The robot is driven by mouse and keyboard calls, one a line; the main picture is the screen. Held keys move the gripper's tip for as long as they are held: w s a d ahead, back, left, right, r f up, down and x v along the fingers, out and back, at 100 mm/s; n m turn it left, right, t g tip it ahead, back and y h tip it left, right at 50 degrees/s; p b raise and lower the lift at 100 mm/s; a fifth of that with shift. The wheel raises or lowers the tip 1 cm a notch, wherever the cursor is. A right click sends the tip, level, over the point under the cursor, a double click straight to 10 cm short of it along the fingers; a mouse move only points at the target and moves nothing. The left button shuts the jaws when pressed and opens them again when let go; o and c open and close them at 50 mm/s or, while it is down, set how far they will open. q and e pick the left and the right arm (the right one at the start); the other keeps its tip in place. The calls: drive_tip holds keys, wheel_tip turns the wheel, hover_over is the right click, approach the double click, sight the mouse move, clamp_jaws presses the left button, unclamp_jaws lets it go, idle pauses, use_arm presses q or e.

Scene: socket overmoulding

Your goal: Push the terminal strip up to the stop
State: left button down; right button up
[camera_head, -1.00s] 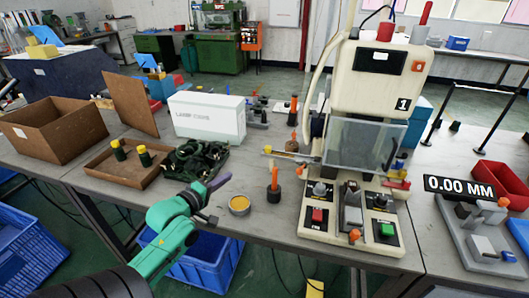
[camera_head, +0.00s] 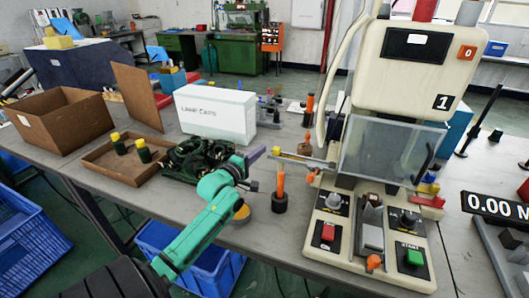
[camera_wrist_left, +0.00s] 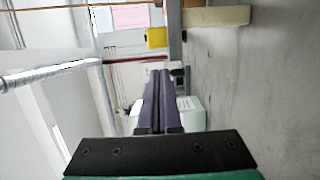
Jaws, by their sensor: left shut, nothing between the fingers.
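My left gripper (camera_head: 257,154) is shut and empty. Its purple fingers also show in the wrist view (camera_wrist_left: 157,99), pressed together. A thin grey strip on a rail (camera_head: 307,161), which looks like the terminal strip, runs leftward from the white moulding machine (camera_head: 402,60). A small yellow end piece (camera_head: 276,151) sits at its left end, just right of my fingertips, seemingly with a small gap. A yellow block (camera_wrist_left: 156,38) and a grey bar (camera_wrist_left: 175,35) lie ahead of the fingertips in the wrist view. I cannot make out the stop. My right gripper is not in view.
An orange-handled tool in a dark holder (camera_head: 280,190) stands close to my gripper. A round tin (camera_head: 241,212) is partly behind my arm. A white box (camera_head: 216,112), dark cables (camera_head: 195,158) and a brown tray (camera_head: 97,165) lie to the left.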

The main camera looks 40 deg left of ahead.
sight(281, 156)
use_arm(q)
drive_tip(key=shift+w+d+r, duration=0.1)
drive_tip(key=shift+w+d, duration=0.15)
drive_tip(key=shift+d, duration=0.65)
drive_tip(key=d+p, duration=0.1)
drive_tip(key=w+d+p, duration=0.1)
drive_tip(key=d+p, duration=0.2)
drive_tip(key=d, duration=0.1)
drive_tip(key=shift+w+r, duration=0.25)
drive_tip(key=shift+w, duration=0.1)
drive_tip(key=shift+d+f, duration=0.15)
drive_tip(key=shift+f, duration=0.1)
